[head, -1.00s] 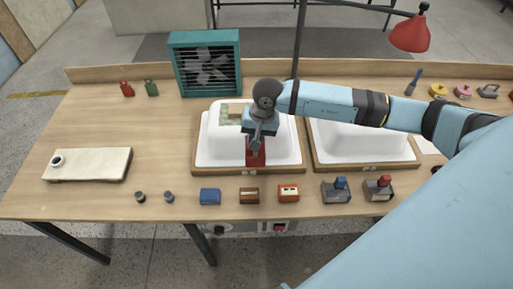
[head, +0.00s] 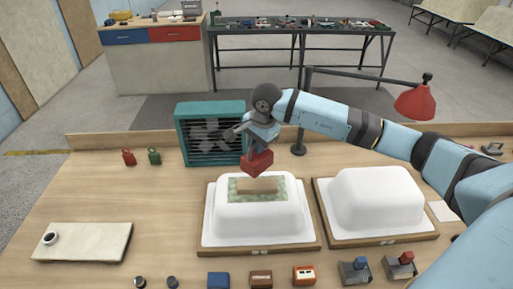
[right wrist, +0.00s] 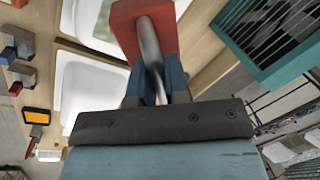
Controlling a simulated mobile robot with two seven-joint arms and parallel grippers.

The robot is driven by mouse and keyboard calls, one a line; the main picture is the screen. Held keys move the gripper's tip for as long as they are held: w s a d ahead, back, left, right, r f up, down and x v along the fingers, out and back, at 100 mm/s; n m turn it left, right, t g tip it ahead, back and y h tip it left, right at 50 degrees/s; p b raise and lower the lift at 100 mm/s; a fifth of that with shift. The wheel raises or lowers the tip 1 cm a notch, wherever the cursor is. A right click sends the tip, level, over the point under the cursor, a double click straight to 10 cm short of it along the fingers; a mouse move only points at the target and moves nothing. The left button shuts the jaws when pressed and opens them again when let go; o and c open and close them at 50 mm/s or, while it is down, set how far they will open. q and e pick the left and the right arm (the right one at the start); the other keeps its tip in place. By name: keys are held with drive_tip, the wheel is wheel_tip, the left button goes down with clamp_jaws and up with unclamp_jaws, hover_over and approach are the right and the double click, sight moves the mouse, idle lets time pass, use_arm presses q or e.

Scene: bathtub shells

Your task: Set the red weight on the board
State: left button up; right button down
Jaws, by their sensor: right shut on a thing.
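The red weight (head: 257,163) is a block with a metal handle, held in my right gripper (head: 258,148). The right wrist view shows the red weight (right wrist: 127,15) with its grey handle between the fingers of my right gripper (right wrist: 152,80). The weight appears above the board, slightly tilted; the exact gap is hard to tell. My left gripper is not in view.
A second white shell (head: 377,200) stands to the right. A teal fan (head: 210,133) is behind the left shell, close to the gripper. A red lamp (head: 415,102) hangs at right. A pale slab (head: 85,243) with a cup lies left. Several small items line the front edge.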

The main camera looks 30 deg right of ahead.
sight(259, 155)
drive_tip(key=shift+f+b, duration=0.55)
drive_tip(key=shift+f, duration=0.9)
drive_tip(key=shift+w+f+b, duration=0.1)
drive_tip(key=shift+f+b, duration=0.4)
drive_tip(key=shift+f, duration=1.05)
drive_tip(key=shift+f+b, duration=0.3)
